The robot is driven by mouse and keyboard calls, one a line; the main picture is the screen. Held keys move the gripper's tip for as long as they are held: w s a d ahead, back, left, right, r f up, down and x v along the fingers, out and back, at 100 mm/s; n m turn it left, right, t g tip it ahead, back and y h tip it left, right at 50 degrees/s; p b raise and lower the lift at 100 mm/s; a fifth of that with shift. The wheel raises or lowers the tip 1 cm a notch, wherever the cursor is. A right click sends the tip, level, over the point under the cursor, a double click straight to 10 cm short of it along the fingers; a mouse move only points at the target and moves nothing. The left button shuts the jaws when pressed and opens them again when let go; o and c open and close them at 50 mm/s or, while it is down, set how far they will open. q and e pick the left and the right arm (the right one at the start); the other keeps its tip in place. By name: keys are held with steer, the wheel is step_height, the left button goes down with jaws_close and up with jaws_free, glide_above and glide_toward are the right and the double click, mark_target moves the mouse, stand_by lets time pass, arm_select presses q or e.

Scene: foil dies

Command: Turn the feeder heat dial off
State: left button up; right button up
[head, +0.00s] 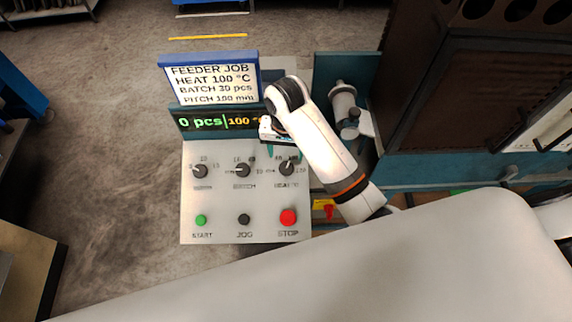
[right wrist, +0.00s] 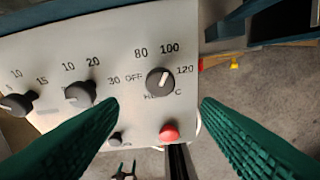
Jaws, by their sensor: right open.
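The feeder heat dial (head: 286,168) is the rightmost of three dark knobs on the pale control panel (head: 215,218). In the right wrist view the heat dial (right wrist: 160,82) has its white mark pointing up and slightly right, at 100. OFF is printed to its left, with 80, 100 and 120 around it. My right gripper (head: 282,138) is above the panel's upper right. In its wrist view the green fingers (right wrist: 159,104) are spread apart, with the dial seen between and beyond them; nothing is held. My left gripper is not in view.
The display (head: 215,122) reads 0 pcs and 100 °C, under a job sign (head: 212,83). The batch dial (head: 242,170) and another knob (head: 200,171) sit left of the heat dial. The red stop button (head: 288,217) is below it. A dark machine (head: 440,110) stands right.

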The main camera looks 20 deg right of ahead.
mark_target(286, 167)
step_height(286, 167, down, 4)
steer(key=shift+w+p, duration=0.15)
steer(key=shift+p, duration=0.4)
step_height(286, 167, down, 4)
steer(key=shift+w+d+f+p, duration=0.1)
steer(key=shift+d+f+p, duration=0.1)
steer(key=shift+p, duration=0.15)
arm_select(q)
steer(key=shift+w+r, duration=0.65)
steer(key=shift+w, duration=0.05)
arm_select(e)
steer(key=shift+a+f, duration=0.1)
steer(key=shift+f, duration=0.1)
steer(key=c, duration=1)
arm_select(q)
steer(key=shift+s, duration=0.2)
